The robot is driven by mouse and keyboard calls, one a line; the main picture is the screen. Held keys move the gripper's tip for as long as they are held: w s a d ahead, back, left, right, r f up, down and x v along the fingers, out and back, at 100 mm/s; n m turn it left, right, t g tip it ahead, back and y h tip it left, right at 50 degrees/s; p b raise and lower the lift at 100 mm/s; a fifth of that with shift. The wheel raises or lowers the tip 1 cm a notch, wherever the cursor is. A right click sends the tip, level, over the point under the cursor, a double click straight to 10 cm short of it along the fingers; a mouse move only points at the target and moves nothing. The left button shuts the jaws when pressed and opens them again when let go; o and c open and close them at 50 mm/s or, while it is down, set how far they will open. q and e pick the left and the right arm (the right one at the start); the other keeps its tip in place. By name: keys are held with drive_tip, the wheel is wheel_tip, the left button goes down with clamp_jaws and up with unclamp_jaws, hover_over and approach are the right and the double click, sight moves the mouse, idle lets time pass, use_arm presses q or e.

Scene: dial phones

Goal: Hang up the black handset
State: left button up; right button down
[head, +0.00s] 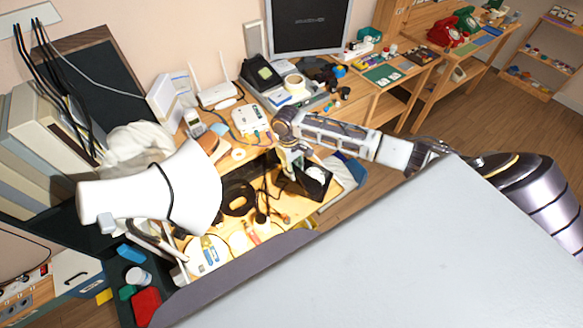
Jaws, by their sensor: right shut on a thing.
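My right gripper (293,163) reaches in from the right over the lit desk (288,212). It is shut on a dark piece that I take to be the black handset (291,174), mostly hidden by the fingers and the clutter. A black body with a white face (314,174) sits just right of the fingertips; I cannot tell for sure that it is the phone's base. Thin black cord runs near it on the desk. Whether the handset touches anything below is too small to tell. My left gripper is not in view.
A large white lamp (150,196) covers the desk's left side. A black ring (237,198) and small tools lie on the desk. Behind are a dark desk device (262,76), a white router (217,94) and a monitor (309,24). Red (442,31) and green phones (465,19) stand far right.

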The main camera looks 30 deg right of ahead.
drive_tip(key=shift+w+d+n, duration=0.65)
drive_tip(key=shift+w+n, duration=0.2)
drive_tip(key=shift+n, duration=0.15)
drive_tip(key=n, duration=0.1)
drive_tip(key=w+d+n, duration=0.1)
drive_tip(key=shift+w+d+r+n+h, duration=0.1)
drive_tip(key=shift+w+d+n+h, duration=0.1)
drive_tip(key=shift+w+n+h, duration=0.1)
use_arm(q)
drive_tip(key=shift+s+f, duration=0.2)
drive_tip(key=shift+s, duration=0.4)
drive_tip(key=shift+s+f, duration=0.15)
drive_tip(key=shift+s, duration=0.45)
use_arm(e)
drive_tip(key=shift+w+d+n+t, duration=0.45)
drive_tip(key=shift+w+n, duration=0.15)
drive_tip(key=shift+n, duration=2.35)
drive_tip(key=shift+w+d+n+t, duration=0.45)
drive_tip(key=shift+w+n, duration=0.2)
drive_tip(key=shift+n, duration=2.35)
drive_tip(key=shift+w+d+n+t, duration=0.35)
drive_tip(key=shift+w+n+t, duration=0.2)
drive_tip(key=shift+n, duration=2.4)
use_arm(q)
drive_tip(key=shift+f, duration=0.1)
use_arm(e)
drive_tip(key=shift+f, duration=0.25)
